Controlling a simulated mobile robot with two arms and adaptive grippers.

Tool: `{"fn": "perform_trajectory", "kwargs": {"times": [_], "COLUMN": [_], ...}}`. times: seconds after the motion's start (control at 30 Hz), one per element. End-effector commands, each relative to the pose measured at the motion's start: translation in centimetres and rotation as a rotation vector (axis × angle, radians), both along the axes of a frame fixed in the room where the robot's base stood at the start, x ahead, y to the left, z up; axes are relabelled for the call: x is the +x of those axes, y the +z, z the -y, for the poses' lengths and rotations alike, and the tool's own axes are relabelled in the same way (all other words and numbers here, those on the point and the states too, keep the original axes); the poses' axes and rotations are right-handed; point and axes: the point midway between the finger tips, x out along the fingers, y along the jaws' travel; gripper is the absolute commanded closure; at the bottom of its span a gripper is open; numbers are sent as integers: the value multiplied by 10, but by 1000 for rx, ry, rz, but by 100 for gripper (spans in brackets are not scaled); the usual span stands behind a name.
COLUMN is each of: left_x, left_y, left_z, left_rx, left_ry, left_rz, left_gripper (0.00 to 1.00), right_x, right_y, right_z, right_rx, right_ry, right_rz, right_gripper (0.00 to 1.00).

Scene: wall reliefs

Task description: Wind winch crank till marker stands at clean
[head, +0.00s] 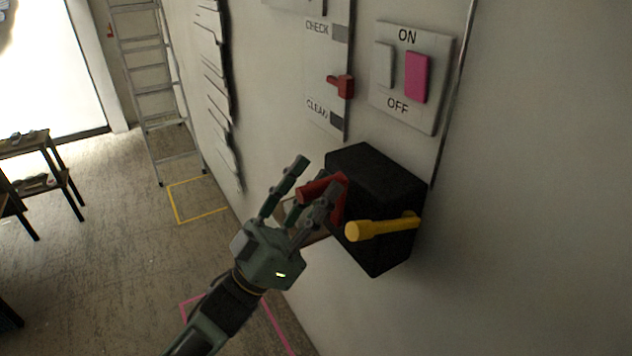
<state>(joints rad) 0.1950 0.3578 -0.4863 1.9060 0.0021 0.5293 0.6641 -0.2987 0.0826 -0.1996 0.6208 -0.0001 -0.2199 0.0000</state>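The winch is a black box (372,205) on the wall, with a red crank handle (322,187) on its left side. My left gripper (318,178) is at this handle with its fingers spread apart. The red handle lies between or just behind the fingers; contact is unclear. A brown part of the crank shows partly behind the fingers. The red marker (341,86) stands on a pale vertical scale (322,68), between CHECK above and CLEAN below, nearer CLEAN. My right gripper is not in view.
A yellow lever (380,228) sticks out of the box's front. An ON/OFF plate (432,110) with a pink rocker (416,77) is above it. A ladder (155,90) leans at the back, and a dark table (30,145) stands at left. Floor between is clear.

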Motion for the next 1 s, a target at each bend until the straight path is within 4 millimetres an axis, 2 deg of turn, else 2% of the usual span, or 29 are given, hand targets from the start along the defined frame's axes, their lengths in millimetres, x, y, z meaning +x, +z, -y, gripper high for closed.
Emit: {"fn": "perform_trajectory", "kwargs": {"times": [0.23,0.67,1.0], "left_x": [1,0,0], "left_y": [0,0,0], "left_z": [0,0,0], "left_rx": [0,0,0], "left_ry": [1,1,-1], "left_rz": [-1,-1,-2], "left_gripper": [62,100,100], "right_x": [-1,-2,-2], "right_y": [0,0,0], "right_z": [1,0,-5], "right_rx": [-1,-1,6], "right_ry": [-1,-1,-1], "right_rz": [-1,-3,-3], "right_gripper": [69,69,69]}}
